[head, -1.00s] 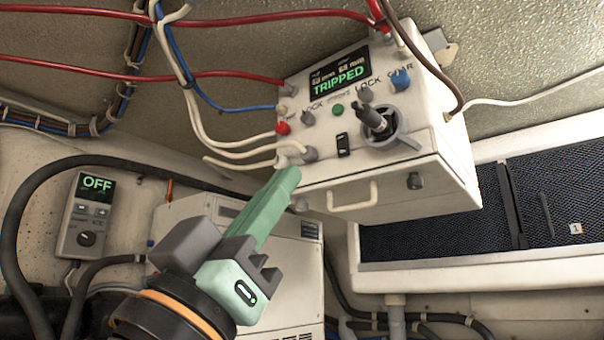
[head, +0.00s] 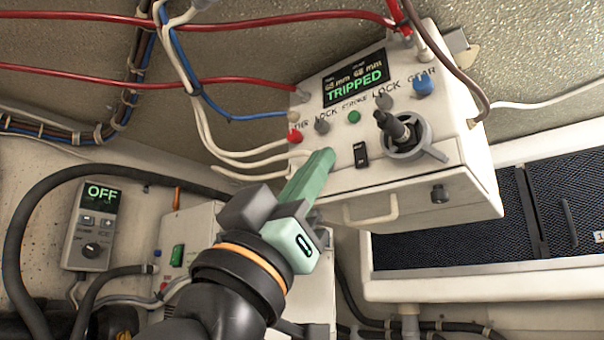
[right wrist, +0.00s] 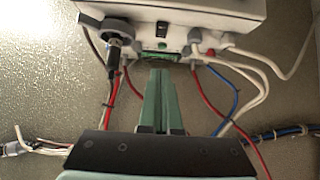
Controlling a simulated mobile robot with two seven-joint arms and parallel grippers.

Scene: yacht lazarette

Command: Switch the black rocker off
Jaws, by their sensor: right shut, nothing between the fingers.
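The black rocker (head: 360,154) is a small upright switch on the front panel of the white control box (head: 470,180), left of the large grey rotary knob. In the right wrist view, the rocker (right wrist: 162,28) shows beyond my fingers. Its position is too small to read. The box display (head: 355,84) reads TRIPPED. My right gripper (head: 321,156) has pale green fingers, shut and empty, with tips a little left of the rocker in the picture. The wrist view shows the closed fingertips (right wrist: 160,73) pointing at the panel; I cannot tell the exact gap. My left gripper is out of view.
The rotary knob (head: 402,135) with its lever sticks out right of the rocker. A white handle (head: 372,212) projects below. White cables (head: 245,160) enter at the left. A controller reading OFF (head: 93,225) hangs on the left wall.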

